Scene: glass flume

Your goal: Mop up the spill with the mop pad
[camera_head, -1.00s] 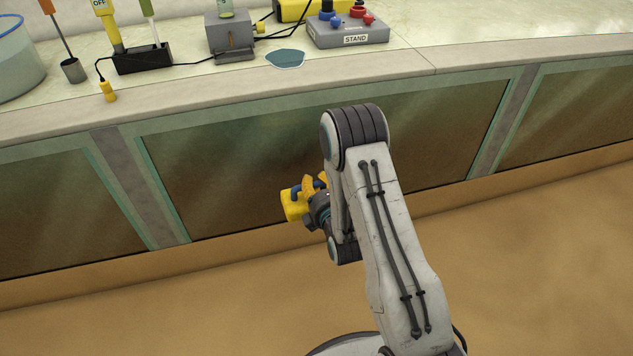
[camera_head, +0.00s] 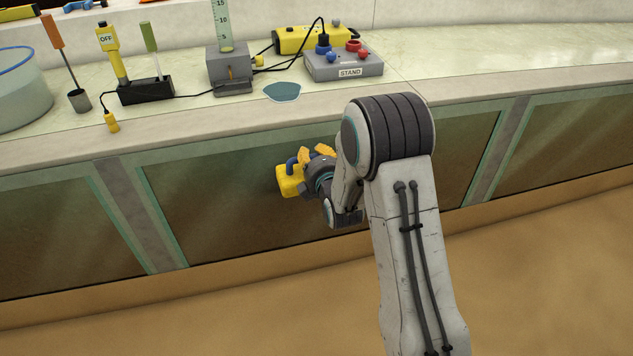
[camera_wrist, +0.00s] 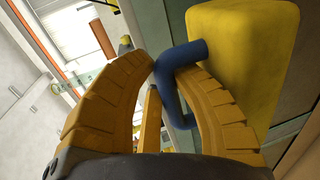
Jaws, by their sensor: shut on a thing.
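The spill (camera_head: 282,92) is a flat blue-grey puddle on the pale counter top, near its front edge. The mop pad (camera_head: 289,181) is a yellow block with a blue handle. My gripper (camera_head: 312,157) is shut on the blue handle, in front of the counter's glass front and below the level of the spill. In the wrist view, the orange fingers (camera_wrist: 155,85) close around the blue handle, and the yellow mop pad (camera_wrist: 240,60) fills the upper right. The spill is not recognisable in the wrist view.
A black holder (camera_head: 146,90), a small cup (camera_head: 79,101), a yellow plug (camera_head: 112,122) and a glass tank (camera_head: 22,95) stand to the left.

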